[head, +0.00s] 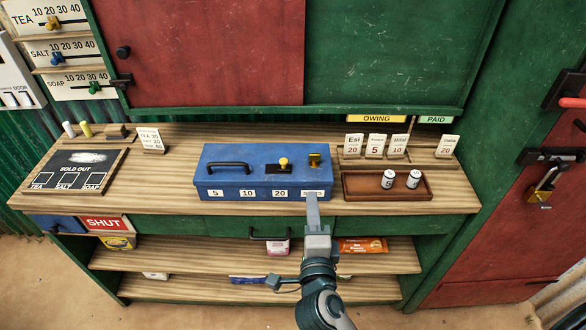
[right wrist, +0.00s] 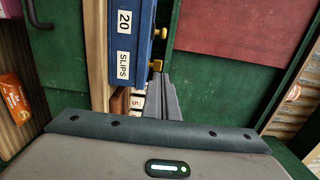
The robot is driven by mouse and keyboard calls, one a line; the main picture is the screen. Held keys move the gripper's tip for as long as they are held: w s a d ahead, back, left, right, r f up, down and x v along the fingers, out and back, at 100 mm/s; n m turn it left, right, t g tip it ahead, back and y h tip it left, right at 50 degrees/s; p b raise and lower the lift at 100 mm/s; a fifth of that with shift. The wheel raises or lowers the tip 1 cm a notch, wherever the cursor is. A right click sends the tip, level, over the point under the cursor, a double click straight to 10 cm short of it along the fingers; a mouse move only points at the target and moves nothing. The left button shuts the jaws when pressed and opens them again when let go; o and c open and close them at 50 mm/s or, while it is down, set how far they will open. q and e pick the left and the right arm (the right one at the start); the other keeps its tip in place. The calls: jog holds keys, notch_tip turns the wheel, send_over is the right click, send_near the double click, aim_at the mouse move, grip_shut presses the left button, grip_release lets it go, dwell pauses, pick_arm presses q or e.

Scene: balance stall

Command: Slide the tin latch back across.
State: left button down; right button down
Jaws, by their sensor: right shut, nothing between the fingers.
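The blue tin (head: 222,176) stands on the wooden counter, its front labelled 5, 10, 20 and slips. My right gripper (head: 311,197) is shut and empty, in front of the tin's right end, over the slips label. In the right wrist view its fingertips (right wrist: 162,78) appear close to the brass fitting (right wrist: 157,66); contact is unclear. My left gripper is not in view.
A brown tray (head: 348,193) with two white cylinders stands right of the tin. A chalkboard (head: 75,170) lies at the left. A padlock (head: 541,195) hangs on the right door. The counter left of the tin is mostly clear.

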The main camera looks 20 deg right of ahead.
aim_at(281, 163)
jog(key=shift+w, duration=0.1)
jog(key=p+x, duration=0.2)
jog(key=x, duration=0.8)
jog(key=shift+r, duration=0.1)
jog(key=a, duration=0.1)
jog(key=w+a, duration=0.1)
jog(key=shift+w+a, duration=0.15)
jog(key=shift+a, duration=0.15)
jog(key=shift+w+a, duration=0.25)
jog(key=shift+a, duration=0.2)
jog(key=shift+a, duration=0.1)
jog(key=a, duration=0.1)
jog(key=a+p, duration=0.1)
jog(key=a, duration=0.1)
jog(key=shift+w, duration=0.4)
